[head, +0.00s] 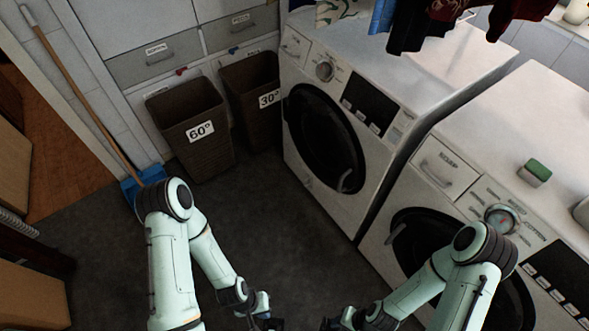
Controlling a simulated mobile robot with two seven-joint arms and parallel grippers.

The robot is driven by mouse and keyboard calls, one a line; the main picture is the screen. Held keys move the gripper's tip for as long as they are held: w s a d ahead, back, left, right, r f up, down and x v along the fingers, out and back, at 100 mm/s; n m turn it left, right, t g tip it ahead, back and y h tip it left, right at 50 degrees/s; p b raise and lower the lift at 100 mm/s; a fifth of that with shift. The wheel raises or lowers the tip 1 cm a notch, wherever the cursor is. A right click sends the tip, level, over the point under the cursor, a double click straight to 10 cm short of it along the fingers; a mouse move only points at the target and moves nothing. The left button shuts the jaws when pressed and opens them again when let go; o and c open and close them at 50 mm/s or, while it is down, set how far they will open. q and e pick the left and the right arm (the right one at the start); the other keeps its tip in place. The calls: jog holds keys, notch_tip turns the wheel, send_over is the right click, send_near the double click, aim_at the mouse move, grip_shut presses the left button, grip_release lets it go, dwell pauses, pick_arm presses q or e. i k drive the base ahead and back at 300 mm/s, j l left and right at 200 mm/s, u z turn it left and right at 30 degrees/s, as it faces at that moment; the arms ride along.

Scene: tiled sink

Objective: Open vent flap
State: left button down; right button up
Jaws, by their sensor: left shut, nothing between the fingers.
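I cannot make out a vent flap in the head view. My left gripper (268,322) is at the bottom edge, left of the middle, over the dark floor. It is shut with nothing held, and its tips are partly cut off by the frame. My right gripper (332,323) is at the bottom edge, a little right of the left one and apart from it. Its fingers are mostly cut off, so I cannot tell how they stand.
Two white washing machines (339,193) (437,173) stand at the right, one with a green sponge (535,172) on top. Dark baskets (194,150) (254,77) stand by grey drawers (158,60). A broom (85,95) leans at left. Dark floor (265,225) between is clear.

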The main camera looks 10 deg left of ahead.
aim_at(307, 177)
jog(key=u, duration=0.3)
jog(key=i+j+z, duration=0.15)
jog(key=i+j, duration=0.2)
jog(key=i+j+z, duration=0.15)
jog(key=i+j, duration=0.2)
jog(key=i+j+z, duration=0.15)
jog(key=i+j, duration=0.2)
jog(key=j, duration=0.15)
jog(key=i+j+z, duration=0.15)
jog(key=i+j, duration=0.15)
jog(key=j, duration=0.15)
jog(key=i+j+z, duration=0.15)
jog(key=i+j, duration=0.3)
jog(key=i, duration=0.1)
